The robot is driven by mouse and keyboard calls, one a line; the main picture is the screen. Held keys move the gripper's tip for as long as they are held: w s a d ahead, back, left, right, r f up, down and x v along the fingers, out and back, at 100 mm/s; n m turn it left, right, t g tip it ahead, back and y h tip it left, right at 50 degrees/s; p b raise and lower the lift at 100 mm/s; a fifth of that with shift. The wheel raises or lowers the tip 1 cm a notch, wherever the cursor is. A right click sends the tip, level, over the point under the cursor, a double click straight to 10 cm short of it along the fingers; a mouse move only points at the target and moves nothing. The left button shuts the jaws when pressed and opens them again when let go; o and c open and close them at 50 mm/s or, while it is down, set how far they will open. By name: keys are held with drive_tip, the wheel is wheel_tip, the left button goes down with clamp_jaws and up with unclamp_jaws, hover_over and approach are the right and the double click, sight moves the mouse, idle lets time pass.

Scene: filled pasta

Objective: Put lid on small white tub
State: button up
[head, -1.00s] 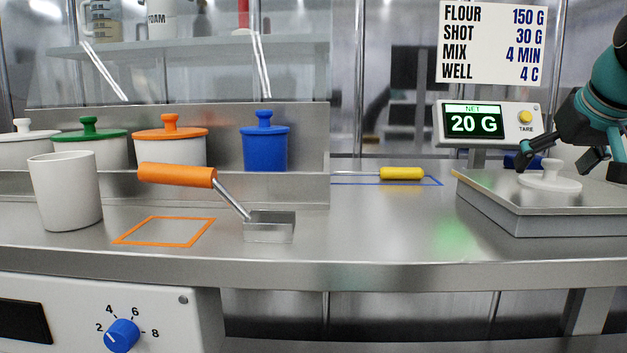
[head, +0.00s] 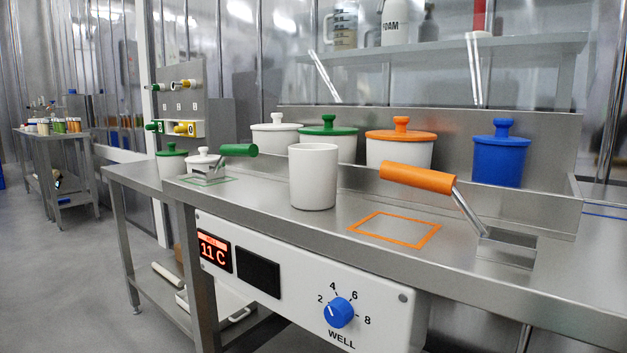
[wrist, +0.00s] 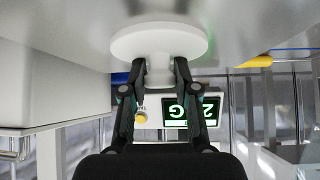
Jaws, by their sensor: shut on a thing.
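In the wrist view my gripper (wrist: 160,68) is shut on the knob of a white round lid (wrist: 159,40). The picture is upside down, with the lid's disc beyond the fingertips. In the head view my gripper is out of sight. A white open-looking cup-shaped vessel (head: 313,178) stands upright near the counter's front edge. A small white tub (head: 203,161) sits further left behind the green-handled tool, with what looks like a white knobbed lid. I cannot tell for sure which is the task's tub.
An orange-handled tool (head: 418,177) lies right of the orange outline (head: 395,230). Lidded tubs line the back: white (head: 275,139), green-lidded (head: 328,145), orange-lidded (head: 399,152) and blue (head: 500,158). A small green-lidded tub (head: 172,164) and green-handled tool (head: 238,150) are left.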

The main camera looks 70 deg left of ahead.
drive_tip(key=shift+a+f, duration=0.1)
drive_tip(key=shift+f, duration=0.15)
drive_tip(key=shift+w+a+r+p, duration=0.1)
drive_tip(key=shift+r+p, duration=0.4)
drive_tip(key=shift+p, duration=0.2)
drive_tip(key=shift+r+p, duration=1.95)
drive_tip(key=shift+r, duration=0.15)
drive_tip(key=shift+d, duration=0.2)
